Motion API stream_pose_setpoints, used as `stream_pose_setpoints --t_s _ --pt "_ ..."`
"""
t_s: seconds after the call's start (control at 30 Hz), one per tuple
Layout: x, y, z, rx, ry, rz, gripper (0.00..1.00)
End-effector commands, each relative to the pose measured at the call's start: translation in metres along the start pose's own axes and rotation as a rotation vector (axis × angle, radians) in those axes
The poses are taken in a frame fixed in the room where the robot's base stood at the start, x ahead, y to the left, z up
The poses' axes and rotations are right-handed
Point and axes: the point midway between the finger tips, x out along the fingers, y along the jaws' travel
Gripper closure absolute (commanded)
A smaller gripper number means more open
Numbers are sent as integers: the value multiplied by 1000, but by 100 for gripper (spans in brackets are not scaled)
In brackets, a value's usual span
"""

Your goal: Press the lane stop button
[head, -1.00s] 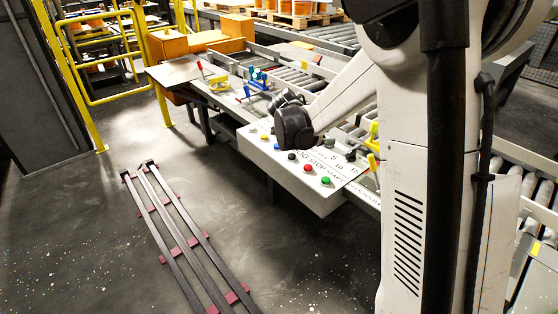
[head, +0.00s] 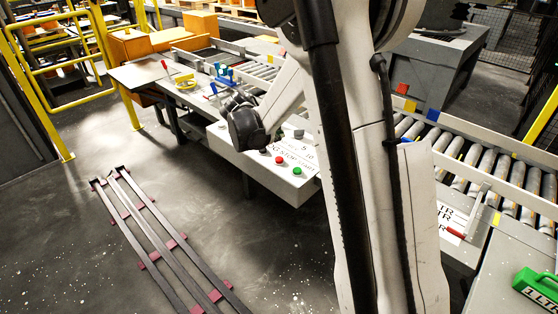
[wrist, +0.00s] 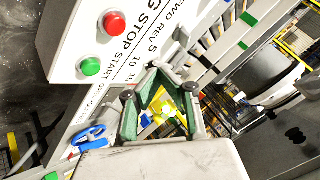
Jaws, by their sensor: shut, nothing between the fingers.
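In the head view my dark wrist covers part of the panel and the fingers cannot be made out.
A roller conveyor (head: 480,170) runs behind and right of the panel. Floor rails (head: 165,235) lie left, with a yellow barrier (head: 62,75) behind.

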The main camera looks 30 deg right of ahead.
Motion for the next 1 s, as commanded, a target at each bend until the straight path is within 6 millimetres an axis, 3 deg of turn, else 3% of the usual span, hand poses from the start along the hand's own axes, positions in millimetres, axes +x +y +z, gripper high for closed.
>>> stream_pose_setpoints --t_s 0.5,1.0 --pt "46 33 33 0 0 0 100" --pt "50 37 36 0 0 0 100"
